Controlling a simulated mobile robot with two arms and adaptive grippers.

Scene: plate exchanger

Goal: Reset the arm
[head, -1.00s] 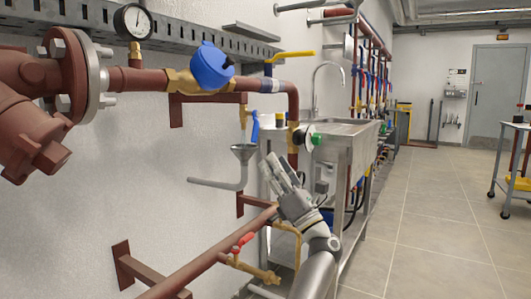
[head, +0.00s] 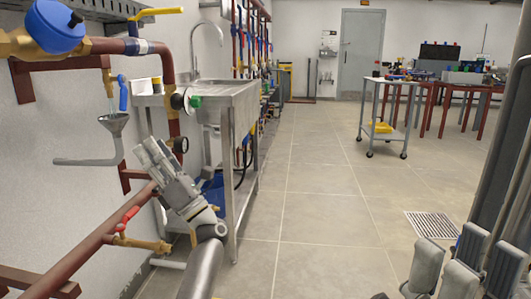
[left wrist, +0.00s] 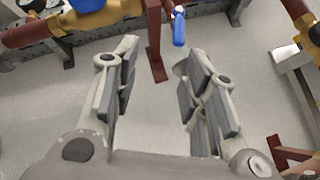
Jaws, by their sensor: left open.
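My left gripper (head: 150,152) is in front of the red pipes by the left wall in the head view, left of the sink. In the left wrist view its two fingers (left wrist: 157,85) stand apart with nothing between them. Past them is the bare grey wall, with a red bracket and a blue lever (left wrist: 179,28) beyond. My right gripper (head: 465,262) shows at the bottom right of the head view, above the floor. Nothing is seen in it, but its jaw gap is not clear from this angle.
A wheeled cart (head: 375,107) and red-legged tables (head: 470,88) stand further back. The middle floor (head: 320,215) is clear.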

